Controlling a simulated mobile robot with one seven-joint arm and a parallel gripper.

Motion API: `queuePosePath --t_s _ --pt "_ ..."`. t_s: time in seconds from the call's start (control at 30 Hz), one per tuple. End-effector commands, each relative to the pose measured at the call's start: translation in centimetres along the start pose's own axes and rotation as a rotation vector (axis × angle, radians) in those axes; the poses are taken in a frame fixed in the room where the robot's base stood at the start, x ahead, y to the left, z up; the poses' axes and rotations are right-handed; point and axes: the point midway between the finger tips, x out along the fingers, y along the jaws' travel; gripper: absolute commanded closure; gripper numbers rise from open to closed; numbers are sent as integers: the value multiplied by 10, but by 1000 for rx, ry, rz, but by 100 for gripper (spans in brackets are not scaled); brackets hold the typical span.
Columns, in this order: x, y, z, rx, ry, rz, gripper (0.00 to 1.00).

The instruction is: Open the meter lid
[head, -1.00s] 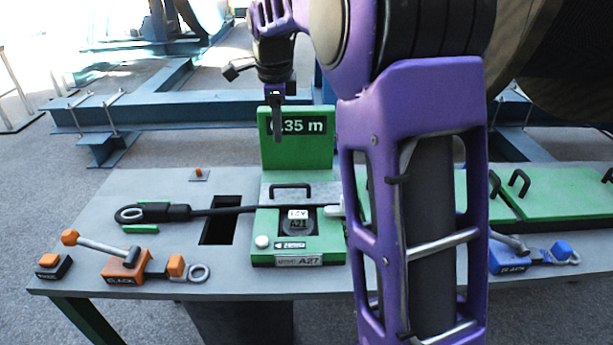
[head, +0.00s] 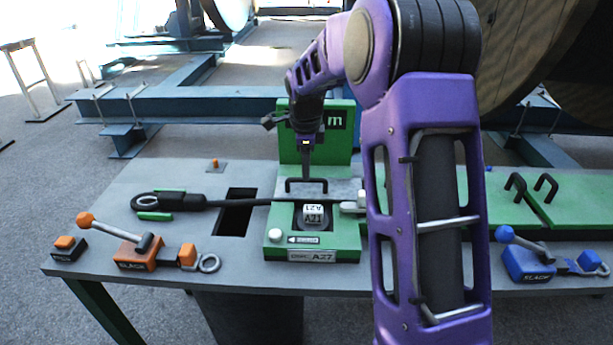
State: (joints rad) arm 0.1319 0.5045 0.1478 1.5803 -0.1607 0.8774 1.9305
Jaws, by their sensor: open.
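The green meter (head: 343,243) stands on the grey bench, with a plate marked A27 on its front and a dark round part marked A21 on top. Its grey lid (head: 341,187) lies flat, with a black bar handle (head: 291,186) on it. A black cable (head: 255,202) runs across the meter in front of the handle. My gripper (head: 307,176) is open and empty, pointing down right at the handle. Its fingers are seen edge-on, so I cannot tell whether they touch or straddle the bar.
A green upright display board (head: 288,150) stands close behind my gripper. An orange lever clamp (head: 138,255) is at left, a blue one (head: 530,262) at right. A dark rectangular opening (head: 236,222) lies left of the meter. Green covers with black handles (head: 515,187) are at right.

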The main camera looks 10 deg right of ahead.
Motion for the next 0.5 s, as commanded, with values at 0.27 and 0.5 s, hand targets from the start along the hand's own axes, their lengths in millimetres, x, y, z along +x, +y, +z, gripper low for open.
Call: queuePosePath --t_s 0.27,0.5 --pt "29 0 0 0 0 0 53" --pt "31 0 0 0 0 0 53"
